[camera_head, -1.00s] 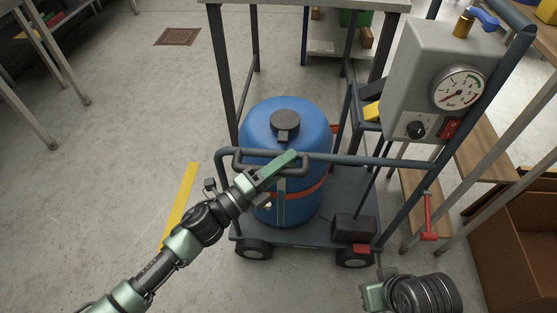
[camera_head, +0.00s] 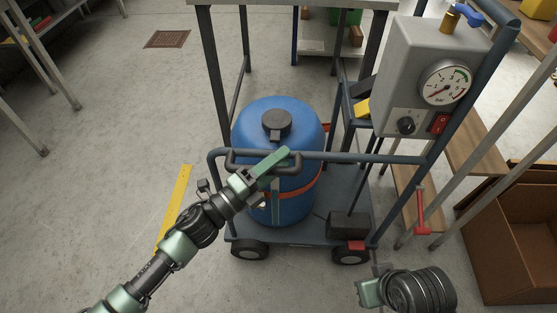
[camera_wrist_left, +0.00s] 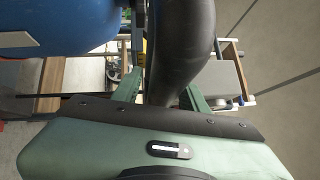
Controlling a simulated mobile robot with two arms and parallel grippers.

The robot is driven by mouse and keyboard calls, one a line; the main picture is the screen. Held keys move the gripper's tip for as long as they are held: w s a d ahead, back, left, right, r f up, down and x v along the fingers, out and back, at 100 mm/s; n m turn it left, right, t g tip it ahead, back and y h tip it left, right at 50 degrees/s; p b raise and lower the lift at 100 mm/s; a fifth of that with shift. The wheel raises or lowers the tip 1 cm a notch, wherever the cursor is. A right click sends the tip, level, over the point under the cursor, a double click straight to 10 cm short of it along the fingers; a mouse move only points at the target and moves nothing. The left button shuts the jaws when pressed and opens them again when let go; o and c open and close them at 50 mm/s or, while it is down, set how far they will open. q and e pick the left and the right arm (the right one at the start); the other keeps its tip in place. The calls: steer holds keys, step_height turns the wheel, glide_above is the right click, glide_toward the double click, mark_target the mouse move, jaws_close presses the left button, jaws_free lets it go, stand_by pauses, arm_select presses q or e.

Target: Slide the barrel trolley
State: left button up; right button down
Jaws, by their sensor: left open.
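The barrel trolley (camera_head: 300,233) is a dark blue wheeled frame with a blue barrel (camera_head: 295,118) strapped on it. The barrel stands upright with a black cap and an orange strap. A dark handle (camera_head: 236,161) sits on the trolley's near rail. My left gripper (camera_head: 272,165) is at this handle. In the left wrist view its green fingers (camera_wrist_left: 160,92) stand open on either side of a thick black bar; I cannot tell whether they touch it. My right gripper (camera_head: 368,292) is low at the right, beside the trolley, and its jaw opening is unclear.
A grey gauge box (camera_head: 425,75) is mounted at the trolley's right. A yellow floor strip (camera_head: 174,208) lies to the left, with open floor around it. A table (camera_head: 230,2) stands behind the barrel. A brown carton (camera_head: 515,245) and a wooden bench (camera_head: 475,148) are at the right.

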arm_select(q)
steer(key=v, duration=0.7)
steer(key=shift+s+a, duration=0.25)
steer(key=shift+a, duration=0.05)
